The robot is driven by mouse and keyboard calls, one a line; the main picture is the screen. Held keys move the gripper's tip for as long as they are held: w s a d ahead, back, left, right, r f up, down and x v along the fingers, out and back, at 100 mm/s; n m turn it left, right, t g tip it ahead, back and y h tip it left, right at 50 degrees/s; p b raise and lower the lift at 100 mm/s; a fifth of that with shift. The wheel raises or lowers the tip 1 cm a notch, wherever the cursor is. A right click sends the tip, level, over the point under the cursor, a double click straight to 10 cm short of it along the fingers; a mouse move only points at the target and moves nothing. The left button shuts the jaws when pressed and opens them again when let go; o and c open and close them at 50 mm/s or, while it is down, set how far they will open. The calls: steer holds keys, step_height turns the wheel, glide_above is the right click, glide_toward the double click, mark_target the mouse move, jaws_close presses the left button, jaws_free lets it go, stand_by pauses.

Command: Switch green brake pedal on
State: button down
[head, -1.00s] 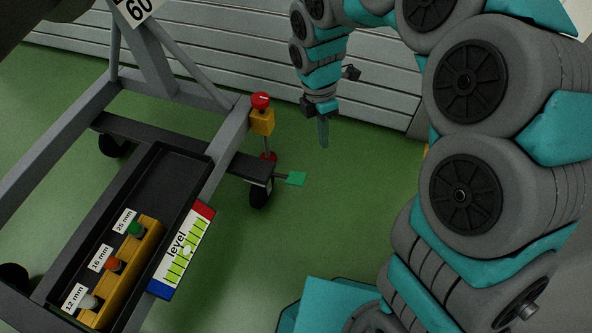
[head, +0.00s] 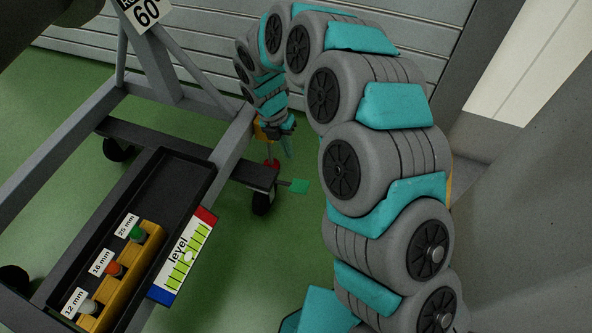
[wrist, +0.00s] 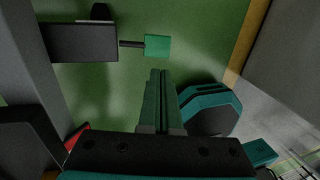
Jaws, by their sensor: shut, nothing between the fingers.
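The green brake pedal (head: 299,186) is a small flat plate on a short dark rod, sticking out to the right from the cart's lower beam near a black caster. It also shows in the wrist view (wrist: 157,46), upper middle. My gripper (head: 288,154) is shut and empty, pointing down, above the pedal in the head view. In the wrist view its closed fingers (wrist: 158,74) end just below the pedal in the picture, and a strip of green floor shows between them. I see no contact with the pedal.
The grey cart frame (head: 232,140) and its dark beam (head: 255,172) stand left of the pedal. A yellow box (head: 262,131) is partly hidden behind my gripper. A black tray (head: 165,185) holds coloured plugs. Green floor is free right of the pedal.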

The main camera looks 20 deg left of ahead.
mark_target(303, 186)
steer(key=x, duration=1.3)
steer(key=shift+s+d+f, duration=0.1)
steer(key=shift+f, duration=0.25)
steer(key=shift+d+f+y, duration=0.35)
steer(key=shift+d+y, duration=0.05)
steer(key=shift+y, duration=0.2)
steer(key=shift+s+d+f+y, duration=0.1)
steer(key=shift+d+f+y, duration=0.1)
steer(key=shift+f+y, duration=0.25)
steer(key=shift+d+f+y, duration=0.2)
steer(key=shift+f+y, duration=0.2)
steer(key=shift+y, duration=0.15)
steer(key=shift+d+f+y, duration=0.2)
steer(key=shift+f+y, duration=0.65)
steer(key=shift+y, duration=0.05)
steer(key=shift+f, duration=0.65)
